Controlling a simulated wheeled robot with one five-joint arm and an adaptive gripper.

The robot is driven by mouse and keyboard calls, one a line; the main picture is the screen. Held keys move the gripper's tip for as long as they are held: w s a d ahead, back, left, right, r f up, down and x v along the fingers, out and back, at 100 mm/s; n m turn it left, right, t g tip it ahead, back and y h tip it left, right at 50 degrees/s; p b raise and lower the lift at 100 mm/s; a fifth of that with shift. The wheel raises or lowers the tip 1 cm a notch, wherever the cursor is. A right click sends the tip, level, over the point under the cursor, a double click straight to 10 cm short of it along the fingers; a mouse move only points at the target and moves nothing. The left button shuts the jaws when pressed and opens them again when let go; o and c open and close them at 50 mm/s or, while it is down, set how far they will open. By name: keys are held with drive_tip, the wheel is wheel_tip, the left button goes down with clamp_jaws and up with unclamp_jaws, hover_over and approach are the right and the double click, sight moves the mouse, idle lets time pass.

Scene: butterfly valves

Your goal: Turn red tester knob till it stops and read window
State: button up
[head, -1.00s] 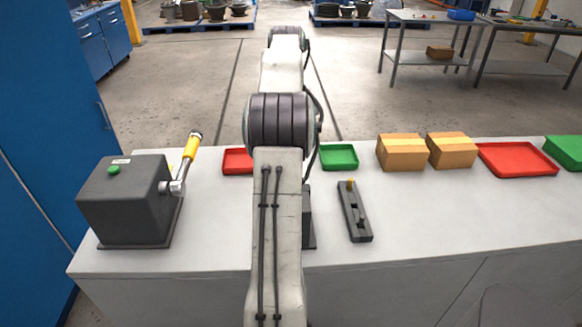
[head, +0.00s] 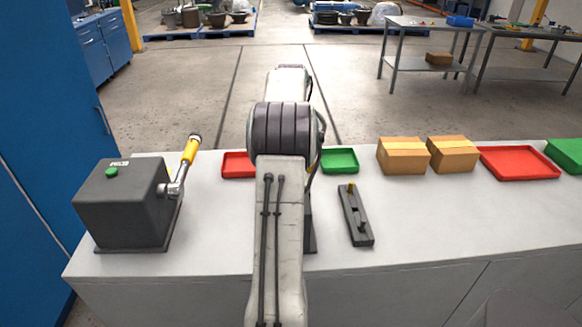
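No red knob and no reading window show in the head view. A dark grey block (head: 310,234), perhaps the tester, stands on the bench (head: 420,225) and is mostly hidden behind my arm. Only its right edge and foot show. My arm rises through the middle of the picture and bends away at a dark ribbed joint. My gripper is hidden behind the arm, so I cannot tell its state or its distance from the block.
A grey box with a green button (head: 111,171) and a yellow-handled lever (head: 190,150) stands left. A dark slotted fixture (head: 356,217) lies right of my arm. Behind are a red tray (head: 238,165), a green tray (head: 340,161), two cartons (head: 403,156) and a larger red tray (head: 520,164).

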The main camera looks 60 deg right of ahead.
drive_tip(key=c, duration=1.2)
